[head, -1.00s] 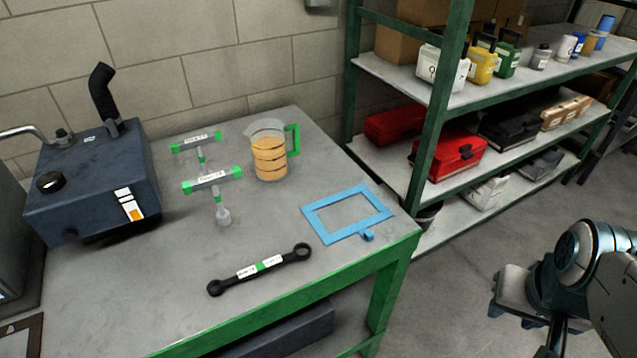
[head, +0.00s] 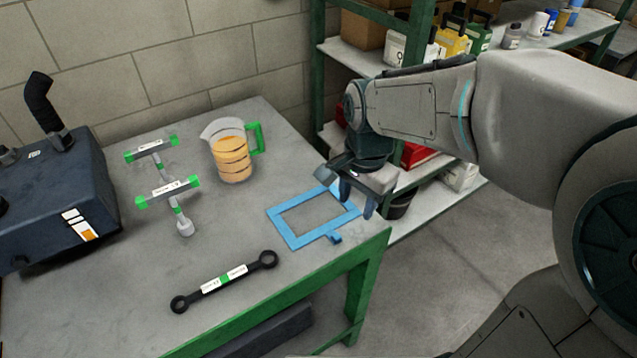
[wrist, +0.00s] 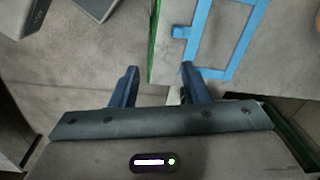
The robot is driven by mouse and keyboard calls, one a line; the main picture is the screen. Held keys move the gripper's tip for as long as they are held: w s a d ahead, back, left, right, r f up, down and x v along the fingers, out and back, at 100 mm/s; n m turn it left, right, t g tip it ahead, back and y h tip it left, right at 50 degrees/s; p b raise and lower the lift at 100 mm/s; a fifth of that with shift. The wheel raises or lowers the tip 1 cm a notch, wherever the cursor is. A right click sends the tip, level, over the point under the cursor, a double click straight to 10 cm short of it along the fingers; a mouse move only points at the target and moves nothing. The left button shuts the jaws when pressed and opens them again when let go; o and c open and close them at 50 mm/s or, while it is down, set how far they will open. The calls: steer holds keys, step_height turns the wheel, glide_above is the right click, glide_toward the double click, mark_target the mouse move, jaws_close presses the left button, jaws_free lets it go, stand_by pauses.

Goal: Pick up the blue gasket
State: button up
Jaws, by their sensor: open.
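The blue gasket (head: 281,231) is a flat rectangular frame with a small tab. It lies on the grey workbench (head: 120,270) near its right corner. My gripper (head: 355,203) is open and empty above the gasket's right end, by the bench's right edge. My gripper hides part of that end in the head view. In the wrist view the gasket (wrist: 197,42) is at top right, beyond my gripper (wrist: 160,84). The right finger appears close to one side of the gasket; the left finger is over the floor. I cannot tell the height between them.
A jug of amber liquid (head: 232,155), two T-handled tools (head: 172,192) and a black double-ended wrench (head: 222,281) are on the bench. A dark blue tank (head: 55,195) is at left. A green-framed shelf (head: 325,95) stands behind my arm.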

steer(key=w+a+m, duration=0.2)
steer(key=a, duration=0.1)
glide_above(336, 236)
steer(key=shift+m+g, duration=0.3)
steer(key=shift+m, duration=0.1)
steer(key=f, duration=0.9)
steer(key=shift+s+a, duration=0.25)
steer(key=shift+s, duration=0.05)
steer(key=f, duration=0.3)
steer(key=f+p, duration=0.1)
steer(key=shift+w+d+f, duration=0.15)
steer(key=shift+w+d, duration=0.2)
steer(key=shift+f, duration=0.6)
jaws_close()
